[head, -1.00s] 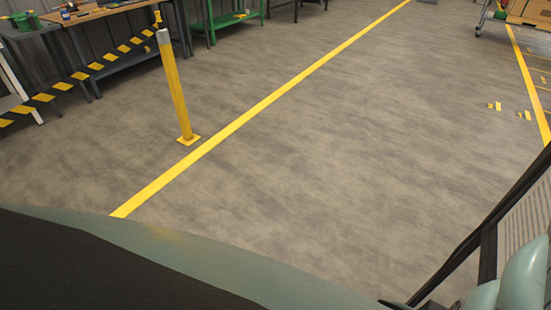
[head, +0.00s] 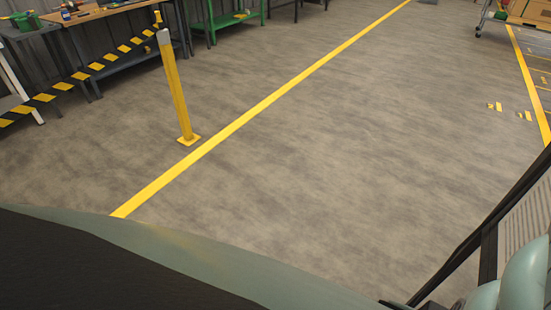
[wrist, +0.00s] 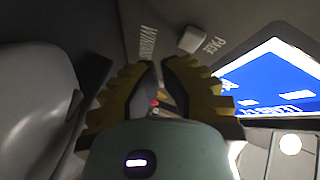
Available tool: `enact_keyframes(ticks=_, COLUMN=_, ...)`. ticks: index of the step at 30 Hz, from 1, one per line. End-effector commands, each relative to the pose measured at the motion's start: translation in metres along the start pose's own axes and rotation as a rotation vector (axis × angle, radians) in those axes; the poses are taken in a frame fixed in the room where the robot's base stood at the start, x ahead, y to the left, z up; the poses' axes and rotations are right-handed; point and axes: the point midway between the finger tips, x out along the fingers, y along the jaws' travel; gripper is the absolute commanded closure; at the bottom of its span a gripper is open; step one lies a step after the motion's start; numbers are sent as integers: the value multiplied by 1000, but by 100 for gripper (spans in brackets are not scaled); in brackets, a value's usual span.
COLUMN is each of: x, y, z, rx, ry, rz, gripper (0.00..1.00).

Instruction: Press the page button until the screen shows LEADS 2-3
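The page button (wrist: 191,39) is a light grey square key on a grey panel in the wrist view, with the label PAGE beside it. A screen (wrist: 270,75) with a blue field is to its right, seen tilted. White text shows on it, too slanted and small to read surely. My gripper (wrist: 158,64), with yellow and black fingers, is in front of the panel, its fingertips close together with nothing seen between them. In the picture the tips are left of and below the button; I cannot tell the distance to the panel. The head view shows neither button nor screen.
A round white knob or light (wrist: 290,144) is below the screen. A pale rounded body (wrist: 35,100) fills the wrist view's left.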

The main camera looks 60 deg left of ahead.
Motion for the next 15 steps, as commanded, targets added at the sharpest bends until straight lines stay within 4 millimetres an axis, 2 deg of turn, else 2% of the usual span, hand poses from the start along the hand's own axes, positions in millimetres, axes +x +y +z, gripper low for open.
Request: enact_keyframes(ticks=15, x=7, y=-4, z=4, rx=-1, ry=-3, rz=-1, gripper=100)
